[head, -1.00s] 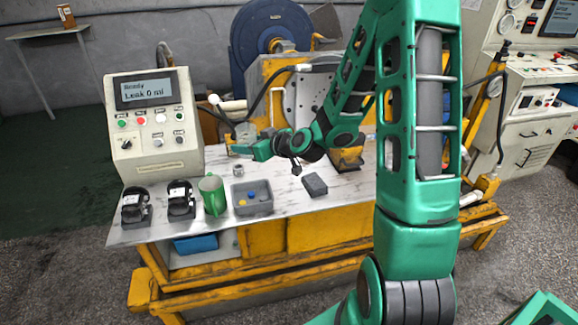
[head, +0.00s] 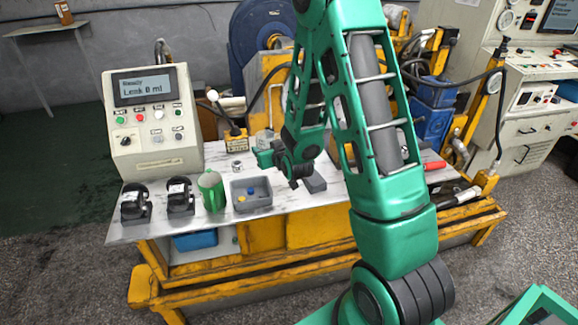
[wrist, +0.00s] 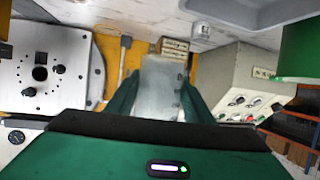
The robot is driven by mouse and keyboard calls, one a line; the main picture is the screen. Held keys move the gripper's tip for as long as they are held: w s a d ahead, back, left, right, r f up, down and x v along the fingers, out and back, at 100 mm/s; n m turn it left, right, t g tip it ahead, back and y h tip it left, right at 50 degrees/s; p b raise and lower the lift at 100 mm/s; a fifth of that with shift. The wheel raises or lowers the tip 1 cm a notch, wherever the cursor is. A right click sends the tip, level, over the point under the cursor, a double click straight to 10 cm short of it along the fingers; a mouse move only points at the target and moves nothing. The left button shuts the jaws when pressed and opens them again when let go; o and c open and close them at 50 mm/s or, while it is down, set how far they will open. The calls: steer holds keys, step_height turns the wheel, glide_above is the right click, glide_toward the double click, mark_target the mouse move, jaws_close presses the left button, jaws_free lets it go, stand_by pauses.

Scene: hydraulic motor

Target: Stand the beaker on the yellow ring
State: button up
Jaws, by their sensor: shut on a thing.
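My gripper (head: 266,157) is over the back part of the workbench in the head view. In the wrist view its green fingers (wrist: 158,100) are shut on a translucent grey beaker (wrist: 160,80). The beaker also shows faintly just above the gripper in the head view (head: 264,138). Its base and any gap to the bench top cannot be told.
A yellow labelled block (head: 237,141) stands behind. A metal plate (wrist: 50,75) is left in the wrist view.

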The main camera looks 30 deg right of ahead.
steer(key=shift+w+d, duration=0.15)
steer(key=shift+d, duration=0.1)
steer(key=d+f, duration=0.2)
steer(key=d, duration=0.1)
steer(key=w+d+f, duration=0.1)
steer(key=d+f, duration=0.1)
steer(key=d, duration=0.2)
steer(key=w+d+f, duration=0.1)
steer(key=d+f, duration=0.1)
steer(key=d, duration=0.2)
steer(key=shift+d+f, duration=0.2)
steer(key=shift+f, duration=2.15)
steer(key=shift+f, duration=0.1)
steer(key=o, duration=1.1)
